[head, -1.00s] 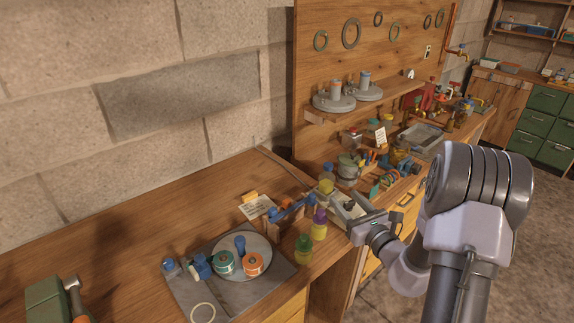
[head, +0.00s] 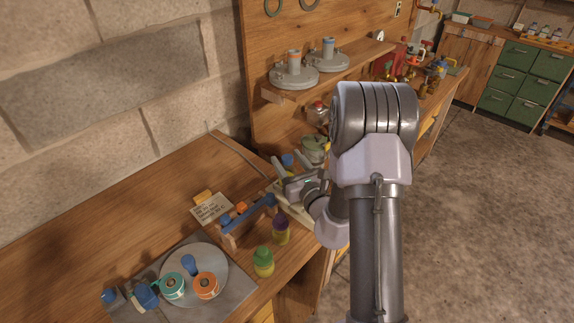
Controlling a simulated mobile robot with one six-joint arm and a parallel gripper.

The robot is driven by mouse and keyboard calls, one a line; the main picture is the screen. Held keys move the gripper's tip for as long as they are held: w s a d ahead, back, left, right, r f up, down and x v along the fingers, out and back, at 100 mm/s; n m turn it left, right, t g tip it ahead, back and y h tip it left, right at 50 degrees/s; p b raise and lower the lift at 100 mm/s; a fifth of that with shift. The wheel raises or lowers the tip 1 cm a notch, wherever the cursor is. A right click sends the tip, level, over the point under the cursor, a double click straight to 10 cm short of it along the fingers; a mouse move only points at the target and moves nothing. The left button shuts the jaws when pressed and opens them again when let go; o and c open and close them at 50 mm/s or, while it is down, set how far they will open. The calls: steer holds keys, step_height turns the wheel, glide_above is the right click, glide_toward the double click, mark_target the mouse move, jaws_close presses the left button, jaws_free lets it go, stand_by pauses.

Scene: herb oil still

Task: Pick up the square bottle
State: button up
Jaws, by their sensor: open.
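My gripper (head: 291,162) is open at the bench edge, its two fingers pointing away toward the back of the bench. A blue-capped bottle (head: 287,160) shows between the fingertips; its body is mostly hidden, and I cannot tell whether the fingers are around it or in front of it. A purple-capped bottle (head: 280,231) with yellow contents and a green-capped bottle (head: 263,262) stand upright to the front of the gripper, apart from it. I cannot tell from their shapes which bottle is square.
A small rack (head: 248,220) with blue and orange items stands left of the purple-capped bottle, beside a written card (head: 211,209). A round plate (head: 212,262) holds teal and orange spools. A wooden shelf (head: 345,70) with metal discs overhangs behind. The bench's left part is clear.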

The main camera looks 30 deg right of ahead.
steer(key=shift+w+a, duration=0.1)
steer(key=shift+a, duration=0.05)
steer(key=shift+s+a+r, duration=0.15)
steer(key=shift+s+r, duration=0.05)
steer(key=shift+s, duration=0.15)
steer(key=shift+c, duration=1.4)
steer(key=shift+w+f, duration=0.1)
jaws_close()
